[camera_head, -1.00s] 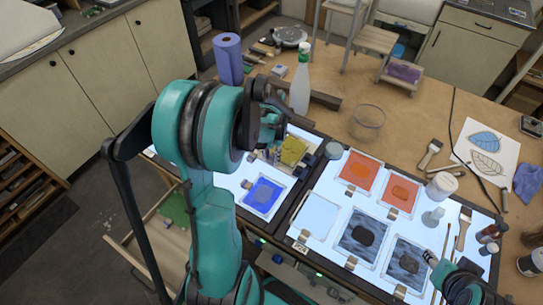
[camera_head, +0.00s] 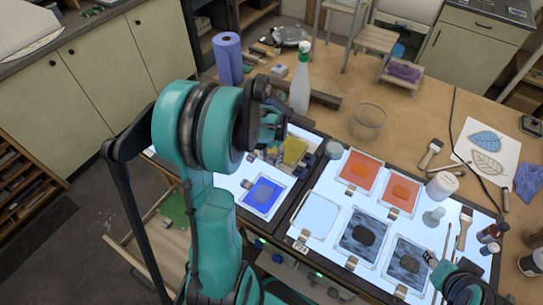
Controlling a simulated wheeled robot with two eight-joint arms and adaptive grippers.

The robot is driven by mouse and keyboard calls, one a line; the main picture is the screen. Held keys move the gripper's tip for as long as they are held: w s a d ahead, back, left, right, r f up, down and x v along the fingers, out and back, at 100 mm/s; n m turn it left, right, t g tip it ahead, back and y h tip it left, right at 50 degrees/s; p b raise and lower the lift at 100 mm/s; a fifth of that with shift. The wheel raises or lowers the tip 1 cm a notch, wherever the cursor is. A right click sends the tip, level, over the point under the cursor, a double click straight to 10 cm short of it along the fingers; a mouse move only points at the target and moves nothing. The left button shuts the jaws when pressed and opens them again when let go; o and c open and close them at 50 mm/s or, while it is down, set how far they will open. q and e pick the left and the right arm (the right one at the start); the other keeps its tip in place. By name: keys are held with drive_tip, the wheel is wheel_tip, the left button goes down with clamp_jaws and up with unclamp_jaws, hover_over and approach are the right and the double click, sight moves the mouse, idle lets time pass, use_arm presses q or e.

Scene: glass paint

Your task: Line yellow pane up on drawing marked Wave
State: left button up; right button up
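The yellow pane (camera_head: 294,151) is at the back of the left light panel, partly hidden by my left gripper and some small dark blocks. My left gripper (camera_head: 272,143) is just left of the pane. Its fingers are dark and mostly hidden behind my arm, so I cannot tell whether they touch or hold the pane. My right gripper (camera_head: 432,262) is at the lower right, by a grey patterned pane; its finger opening is not clear. I cannot read which drawing is marked Wave.
A blue pane (camera_head: 263,195) lies on the left panel. The right panel has orange panes (camera_head: 358,172), grey patterned panes (camera_head: 363,233) and a clear pale pane (camera_head: 318,215). A spray bottle (camera_head: 300,85), a glass jar (camera_head: 367,122) and a white tub (camera_head: 441,185) stand nearby.

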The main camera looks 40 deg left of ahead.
use_arm(q)
wheel_tip(320, 180, up, 12)
drive_tip(key=s+d+f+t+b, duration=0.2)
drive_tip(key=d+b, duration=0.1)
drive_tip(key=d, duration=0.3)
drive_tip(key=s+d+f+t+b, duration=0.2)
drive_tip(key=s+d+f+b, duration=0.1)
drive_tip(key=d, duration=0.3)
drive_tip(key=s+d+f+m+t+b, duration=0.1)
drive_tip(key=s+d+f+t+b, duration=0.1)
drive_tip(key=d, duration=0.4)
drive_tip(key=shift+s+d+f+t+b, duration=0.15)
drive_tip(key=shift+s+f+t+b, duration=0.1)
drive_tip(key=shift+f+t+b, duration=0.45)
use_arm(e)
wheel_tip(320, 180, down, 9)
drive_tip(key=shift+f, duration=0.2)
